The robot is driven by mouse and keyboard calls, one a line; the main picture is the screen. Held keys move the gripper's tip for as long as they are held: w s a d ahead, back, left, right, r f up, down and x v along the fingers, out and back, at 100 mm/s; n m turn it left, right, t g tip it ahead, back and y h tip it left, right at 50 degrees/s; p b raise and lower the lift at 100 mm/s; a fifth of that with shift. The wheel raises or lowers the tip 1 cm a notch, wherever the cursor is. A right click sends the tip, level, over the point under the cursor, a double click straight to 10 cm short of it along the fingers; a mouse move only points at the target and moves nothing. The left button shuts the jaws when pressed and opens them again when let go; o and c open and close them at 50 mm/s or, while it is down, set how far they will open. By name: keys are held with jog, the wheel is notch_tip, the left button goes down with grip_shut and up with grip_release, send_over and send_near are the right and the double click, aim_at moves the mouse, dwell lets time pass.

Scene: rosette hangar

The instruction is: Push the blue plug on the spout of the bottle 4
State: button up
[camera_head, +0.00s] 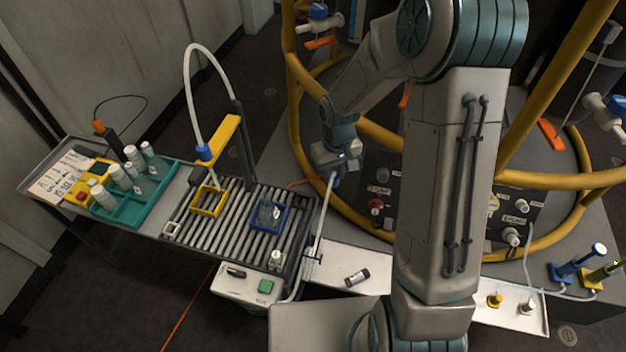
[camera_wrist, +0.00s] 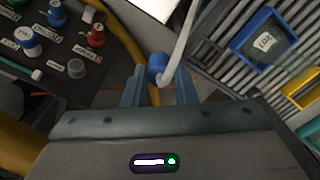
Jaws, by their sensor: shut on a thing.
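My gripper (camera_head: 332,168) is shut on a blue plug (camera_wrist: 157,66) at the end of a flexible white tube (camera_wrist: 184,40). In the head view the plug (camera_head: 335,181) shows just below the jaws, in front of the control panel, away from any bottle. The tube hangs down toward the conveyor's right edge. Several white-capped bottles (camera_head: 122,178) stand in a teal rack (camera_head: 132,211) at the left. I cannot read which bottle is number 4.
Another blue fitting (camera_head: 205,152) hangs on a white hose above an empty yellow frame (camera_head: 221,205). Yellow rails (camera_head: 300,75) curve around the panel (camera_head: 375,185) and its knobs, close to my arm.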

jog(key=d+r, duration=0.2)
jog(key=d, duration=0.1)
jog(key=shift+d, duration=0.1)
notch_tip(320, 180, down, 6)
jog(key=w+d+m, duration=0.1)
jog(key=d+m, duration=0.1)
jog(key=m, duration=0.1)
jog(key=shift+w+m, duration=0.3)
jog(key=shift+d+r, duration=0.1)
